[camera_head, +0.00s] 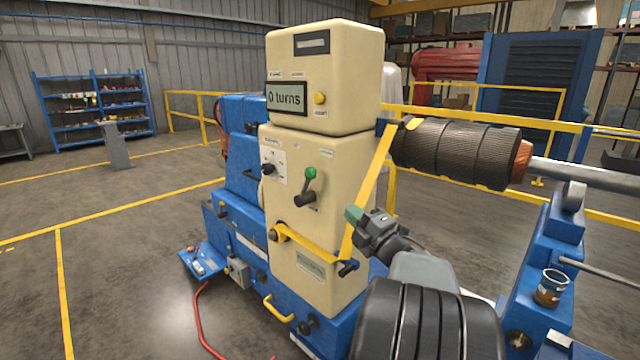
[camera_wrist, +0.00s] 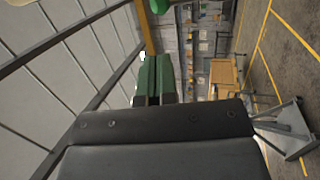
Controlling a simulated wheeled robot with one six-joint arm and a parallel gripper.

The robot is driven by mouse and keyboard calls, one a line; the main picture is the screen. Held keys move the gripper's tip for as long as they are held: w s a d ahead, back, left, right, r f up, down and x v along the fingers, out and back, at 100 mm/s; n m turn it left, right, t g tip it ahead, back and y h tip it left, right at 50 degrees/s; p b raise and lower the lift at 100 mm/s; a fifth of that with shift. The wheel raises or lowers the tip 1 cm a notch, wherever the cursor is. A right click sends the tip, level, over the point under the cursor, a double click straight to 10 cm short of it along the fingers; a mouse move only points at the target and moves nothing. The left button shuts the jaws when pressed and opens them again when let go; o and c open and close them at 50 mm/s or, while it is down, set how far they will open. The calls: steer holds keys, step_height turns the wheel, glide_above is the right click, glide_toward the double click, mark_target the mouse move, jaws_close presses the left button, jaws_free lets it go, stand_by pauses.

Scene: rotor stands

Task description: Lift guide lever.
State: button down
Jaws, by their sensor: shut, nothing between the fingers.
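My gripper (camera_head: 354,214) has green fingertips that are shut with nothing between them. It is in front of the cream cabinet's right edge, by the yellow strip. Its fingers fill the middle of the wrist view (camera_wrist: 154,76). A lever with a green knob (camera_head: 310,174) and a black hub is on the cabinet front, left of my gripper and apart from it. A green round knob (camera_wrist: 158,5) shows at the wrist view's top edge. A yellow arm (camera_head: 308,246) with a dark end reaches across the lower cabinet. The labels are too small to show which lever is the guide lever.
The cream cabinet (camera_head: 322,80) shows "0 turns". A yellow strip (camera_head: 367,190) runs from the dark wound rotor (camera_head: 455,152) to the yellow arm's end. A blue stand (camera_head: 548,255) with a small jar is at right. Open floor lies left, with a red cable.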

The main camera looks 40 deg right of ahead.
mark_target(315, 177)
steer(key=shift+w, duration=0.1)
steer(key=p+x, duration=0.4)
steer(key=x, duration=1)
steer(key=shift+p, duration=0.4)
